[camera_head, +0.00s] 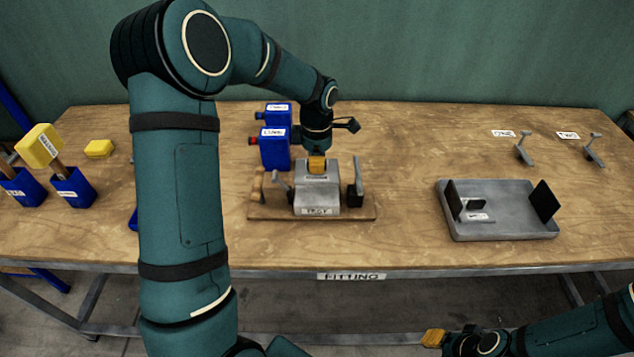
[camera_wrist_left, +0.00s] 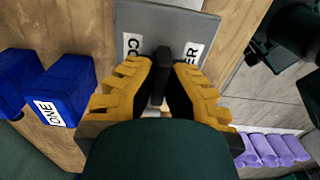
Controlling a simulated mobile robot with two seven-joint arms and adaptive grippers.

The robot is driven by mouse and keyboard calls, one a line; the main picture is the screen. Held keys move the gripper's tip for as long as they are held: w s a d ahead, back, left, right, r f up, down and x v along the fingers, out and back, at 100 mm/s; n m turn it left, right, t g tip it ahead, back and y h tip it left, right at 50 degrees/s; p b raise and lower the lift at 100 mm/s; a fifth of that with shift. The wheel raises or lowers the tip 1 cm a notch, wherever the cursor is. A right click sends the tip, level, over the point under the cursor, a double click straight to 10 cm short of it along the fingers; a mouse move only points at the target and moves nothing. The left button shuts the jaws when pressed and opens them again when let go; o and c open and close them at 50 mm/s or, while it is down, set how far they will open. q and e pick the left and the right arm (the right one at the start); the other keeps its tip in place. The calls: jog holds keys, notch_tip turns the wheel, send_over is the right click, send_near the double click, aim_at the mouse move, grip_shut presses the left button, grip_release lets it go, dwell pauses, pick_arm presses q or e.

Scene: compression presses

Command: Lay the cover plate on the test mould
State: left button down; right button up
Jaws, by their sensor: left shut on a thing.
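The test mould (camera_head: 316,198) is a grey block with a TEST label on a wooden base, at mid-table. My left gripper (camera_head: 317,164), fingers pointing down, is directly over it. In the left wrist view my left gripper (camera_wrist_left: 160,85) is shut on the dark upright handle of the grey cover plate (camera_wrist_left: 165,22), with a split COVER label either side. In the head view the plate (camera_head: 317,176) appears at the top of the mould; whether it touches or hovers cannot be told. My right gripper (camera_head: 434,338) is low at the front; its jaw opening is unclear.
Dark upright parts stand on the mould base (camera_head: 260,212) beside the block. Two blue containers (camera_head: 274,152) stand close behind. A grey tray (camera_head: 497,228) with black plates is at right, with two metal brackets (camera_head: 523,152) behind. Blue holders (camera_head: 72,187) are at left.

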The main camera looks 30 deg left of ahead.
aim_at(317, 191)
pick_arm(q)
notch_tip(317, 191, down, 7)
jog(key=shift+w+r+b, duration=0.1)
jog(key=shift+b, duration=0.2)
jog(key=c, duration=1.4)
grip_release()
jog(key=shift+f, duration=0.2)
jog(key=shift+c, duration=0.2)
jog(key=o, duration=0.3)
jog(key=shift+r, duration=0.15)
